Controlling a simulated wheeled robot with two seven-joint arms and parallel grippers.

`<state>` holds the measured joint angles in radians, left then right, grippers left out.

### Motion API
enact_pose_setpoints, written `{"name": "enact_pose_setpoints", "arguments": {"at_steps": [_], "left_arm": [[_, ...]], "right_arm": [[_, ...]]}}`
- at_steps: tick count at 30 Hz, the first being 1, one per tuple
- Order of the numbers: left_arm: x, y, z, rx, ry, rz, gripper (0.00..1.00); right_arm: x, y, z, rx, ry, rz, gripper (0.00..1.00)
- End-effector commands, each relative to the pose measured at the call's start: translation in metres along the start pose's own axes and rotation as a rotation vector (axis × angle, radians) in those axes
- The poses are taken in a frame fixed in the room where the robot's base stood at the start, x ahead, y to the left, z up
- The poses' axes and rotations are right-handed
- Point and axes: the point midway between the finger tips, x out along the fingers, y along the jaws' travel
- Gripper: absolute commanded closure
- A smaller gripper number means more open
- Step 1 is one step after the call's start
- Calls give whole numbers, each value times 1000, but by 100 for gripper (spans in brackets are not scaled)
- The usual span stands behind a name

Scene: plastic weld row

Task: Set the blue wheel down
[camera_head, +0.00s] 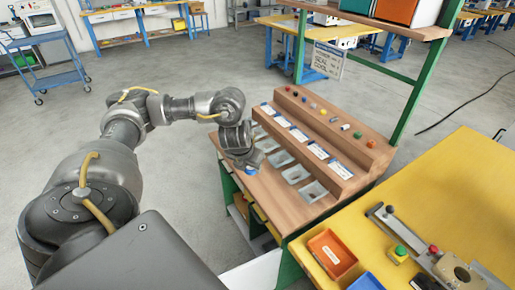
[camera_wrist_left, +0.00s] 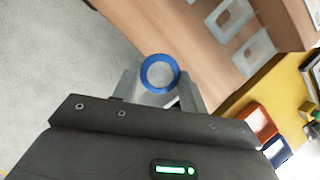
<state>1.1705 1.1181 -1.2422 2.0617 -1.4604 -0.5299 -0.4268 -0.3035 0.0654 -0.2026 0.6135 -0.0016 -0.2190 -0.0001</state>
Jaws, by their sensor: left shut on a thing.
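The blue wheel (camera_wrist_left: 144,75) shows in the left wrist view as a blue ring with a pale centre. It sits between the two fingers of my left gripper (camera_wrist_left: 160,88), which is shut on it. In the head view my left gripper (camera_head: 246,160) is over the left edge of the wooden bench (camera_head: 262,194), beside the row of pale trays (camera_head: 296,174). Only a small bit of blue (camera_head: 250,171) shows under it there. Whether the wheel touches anything below cannot be told. My right gripper is not in view.
A stepped wooden panel (camera_head: 322,150) with labels and coloured buttons rises behind the trays. A yellow table (camera_head: 440,200) at the right bears an orange bin (camera_head: 332,254), a blue bin (camera_head: 366,282) and a metal fixture (camera_head: 458,272). Green posts (camera_head: 408,100) carry a shelf above.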

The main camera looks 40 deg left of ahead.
Motion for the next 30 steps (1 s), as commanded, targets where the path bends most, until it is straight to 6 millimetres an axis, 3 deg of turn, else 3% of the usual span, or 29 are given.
{"name": "enact_pose_setpoints", "arguments": {"at_steps": [3, 11, 16, 20, 26, 30], "left_arm": [[-14, 1, -10, 2, -1, 0, 83], [-20, 0, -19, 1, -1, -1, 83], [-19, -20, -20, 107, 0, -46, 83], [-19, -64, -20, 354, -1, -151, 83], [-38, -166, -29, 972, -5, -409, 83], [-66, -237, -44, 1465, -6, -612, 83]], "right_arm": [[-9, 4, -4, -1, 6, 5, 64], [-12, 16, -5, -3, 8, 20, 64], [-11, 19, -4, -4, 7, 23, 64], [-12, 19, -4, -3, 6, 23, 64], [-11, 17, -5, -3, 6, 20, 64], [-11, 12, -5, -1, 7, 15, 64]]}}
